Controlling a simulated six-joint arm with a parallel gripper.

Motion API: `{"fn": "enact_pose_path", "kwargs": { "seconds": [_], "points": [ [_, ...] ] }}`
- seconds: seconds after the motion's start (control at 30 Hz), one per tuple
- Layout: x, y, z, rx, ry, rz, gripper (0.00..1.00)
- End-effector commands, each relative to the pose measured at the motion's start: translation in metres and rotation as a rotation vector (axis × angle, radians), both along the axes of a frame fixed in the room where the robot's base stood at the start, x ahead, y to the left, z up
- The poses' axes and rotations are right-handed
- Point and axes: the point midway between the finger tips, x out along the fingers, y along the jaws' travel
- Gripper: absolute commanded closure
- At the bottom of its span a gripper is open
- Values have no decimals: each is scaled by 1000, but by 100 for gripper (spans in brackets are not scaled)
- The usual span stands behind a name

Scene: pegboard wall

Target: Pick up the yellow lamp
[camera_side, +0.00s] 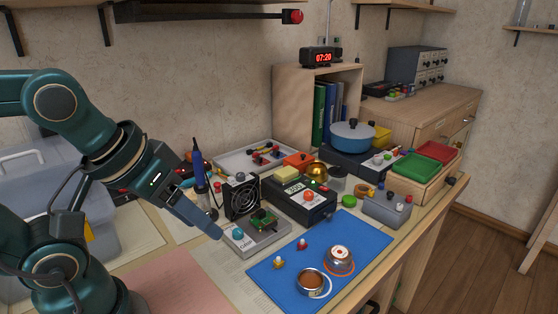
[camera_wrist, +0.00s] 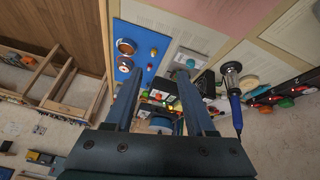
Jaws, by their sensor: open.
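The yellow lamp (camera_side: 278,262) is a small bulb on the blue mat (camera_side: 352,233), left of the brown-filled cup (camera_side: 311,281). A similar red lamp (camera_side: 302,243) lies behind it, to its right. In the wrist view the yellow lamp (camera_wrist: 153,52) shows near the mat's right edge, beyond my fingertips, with the red lamp (camera_wrist: 149,67) just below it. My gripper (camera_side: 217,233) is up and left of the yellow lamp, apart from it, beside the grey device with a teal knob. In the wrist view my gripper (camera_wrist: 159,72) has its two fingers spread with nothing held between them.
A metal dome with a red-and-white top (camera_side: 340,259) sits on the mat beside the cup. The black fan (camera_side: 242,198) and grey device (camera_side: 258,240) stand close to my gripper. A black meter box (camera_side: 300,198) is behind the mat. The mat's left front is clear.

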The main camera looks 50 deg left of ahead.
Motion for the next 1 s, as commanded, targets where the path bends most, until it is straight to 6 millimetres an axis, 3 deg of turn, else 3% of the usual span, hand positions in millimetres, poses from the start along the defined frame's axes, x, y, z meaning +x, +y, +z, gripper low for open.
{"fn": "enact_pose_path", "kwargs": {
  "seconds": [0.23, 0.47, 0.67, 0.8, 1.0],
  "points": [
    [36, -1, 19, -219, 37, 402, 45],
    [84, -2, 12, -377, 137, 791, 45],
    [123, -4, -18, -439, 235, 1082, 45],
    [143, -5, -50, -431, 306, 1224, 45],
    [151, -6, -92, -373, 393, 1278, 45]
  ]
}}
